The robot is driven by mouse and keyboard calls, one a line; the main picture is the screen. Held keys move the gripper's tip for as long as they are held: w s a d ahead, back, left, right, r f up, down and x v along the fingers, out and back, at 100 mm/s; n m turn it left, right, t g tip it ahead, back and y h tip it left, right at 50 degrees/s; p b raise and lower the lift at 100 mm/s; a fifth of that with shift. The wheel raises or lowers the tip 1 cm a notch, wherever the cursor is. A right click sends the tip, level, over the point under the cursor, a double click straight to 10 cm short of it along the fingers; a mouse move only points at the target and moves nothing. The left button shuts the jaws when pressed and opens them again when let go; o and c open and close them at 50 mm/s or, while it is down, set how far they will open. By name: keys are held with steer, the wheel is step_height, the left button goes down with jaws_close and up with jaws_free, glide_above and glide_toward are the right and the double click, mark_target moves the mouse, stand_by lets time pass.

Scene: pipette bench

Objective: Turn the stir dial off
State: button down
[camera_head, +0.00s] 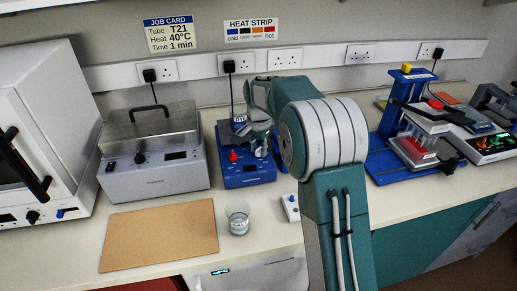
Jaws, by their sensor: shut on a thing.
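The blue stirrer unit (236,178) stands on the bench behind the beaker, with a dark display on its front. A red knob (233,155) shows on its left side, clear of my gripper. A small blue-and-white vessel (239,121) sits on its top at the back. My gripper (260,152) points down at the right side of the unit, right of the red knob. It is shut on the stir dial, which the fingers hide. The dial's setting cannot be seen.
A glass beaker (238,218) with liquid stands in front of the unit. A grey lidded bath (154,165) is at left, a brown board (160,234) in front of it. A small white box (291,208) lies beside my arm. A blue press (405,160) stands at right.

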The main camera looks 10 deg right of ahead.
steer(key=n, duration=0.5)
steer(key=shift+w+n, duration=0.1)
steer(key=shift+n, duration=2.4)
steer(key=shift+c, duration=2.1)
jaws_free()
steer(key=shift+f, duration=0.1)
